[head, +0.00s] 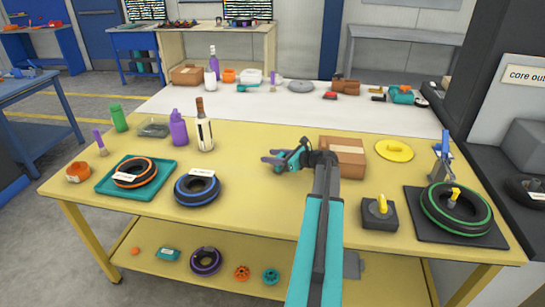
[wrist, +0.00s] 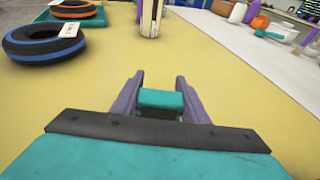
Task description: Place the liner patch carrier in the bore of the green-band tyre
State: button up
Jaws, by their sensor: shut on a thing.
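The green-band tyre (head: 430,212) lies flat on a black mat (head: 414,233) at the right end of the yellow table. A yellow upright piece (head: 455,194) shows at its bore. My gripper (head: 272,158) is over the middle of the table, well left of that tyre. In the wrist view its purple fingers (wrist: 160,98) are shut on a small teal block (wrist: 161,100) with a dark lower part. The block looks like the liner patch carrier, but its shape is mostly hidden.
A cardboard box (head: 343,152), a yellow disc (head: 394,150) and a dark block with a yellow handle (head: 380,213) stand between my gripper and the green-band tyre. Blue-band (head: 197,188) and orange-band (head: 135,172) tyres lie left. The table's front middle is clear.

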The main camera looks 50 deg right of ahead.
jog(key=o, duration=1.1)
jog(key=shift+s+r, duration=0.15)
jog(key=shift+s, duration=0.05)
jog(key=b+v, duration=0.1)
jog(key=v, duration=1)
jog(key=shift+s+d+r, duration=0.1)
jog(key=shift+s, duration=0.15)
